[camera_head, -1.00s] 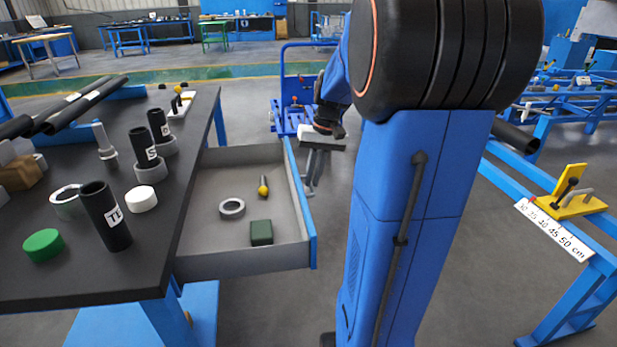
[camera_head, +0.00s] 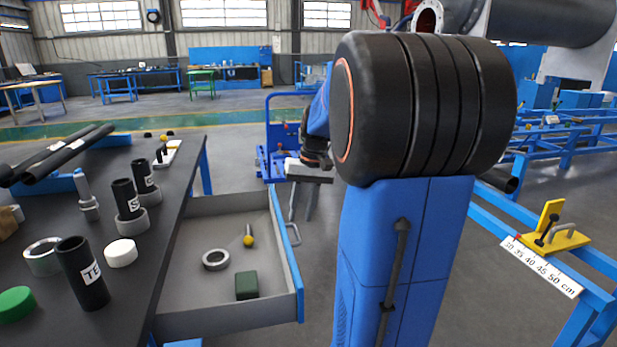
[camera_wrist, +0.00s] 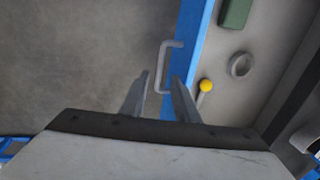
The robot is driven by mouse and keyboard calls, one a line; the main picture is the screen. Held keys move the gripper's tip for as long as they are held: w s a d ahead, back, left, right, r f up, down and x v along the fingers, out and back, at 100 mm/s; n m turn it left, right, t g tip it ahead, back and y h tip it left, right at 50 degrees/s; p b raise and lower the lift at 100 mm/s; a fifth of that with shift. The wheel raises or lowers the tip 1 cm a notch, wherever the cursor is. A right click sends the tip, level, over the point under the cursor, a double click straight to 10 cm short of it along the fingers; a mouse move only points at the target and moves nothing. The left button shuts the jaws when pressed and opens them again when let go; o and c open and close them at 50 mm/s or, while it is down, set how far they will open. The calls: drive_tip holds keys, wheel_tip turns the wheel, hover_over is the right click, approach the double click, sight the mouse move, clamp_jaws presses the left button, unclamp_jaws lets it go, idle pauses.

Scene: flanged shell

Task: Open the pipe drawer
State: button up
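The pipe drawer (camera_head: 230,318) stands pulled out from under the dark workbench, its inside in view. Its blue front (camera_head: 287,250) carries a grey bar handle (camera_head: 294,236), which also shows in the wrist view (camera_wrist: 163,66). My gripper (camera_head: 300,216) is beside the outer side of the drawer front, near the handle. In the wrist view its two fingers (camera_wrist: 161,76) stand apart, with nothing held between them. The handle shows just beyond the fingertips and partly between them; I cannot tell the exact gap.
The drawer holds a grey ring (camera_head: 216,260), a yellow-ended pin (camera_head: 248,238) and a green block (camera_head: 246,286). The bench top (camera_head: 125,285) bears several pipes and rings. A blue cart (camera_head: 270,150) stands behind. A blue rail frame (camera_head: 495,215) is at right.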

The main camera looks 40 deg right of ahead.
drive_tip(key=v, duration=1.3)
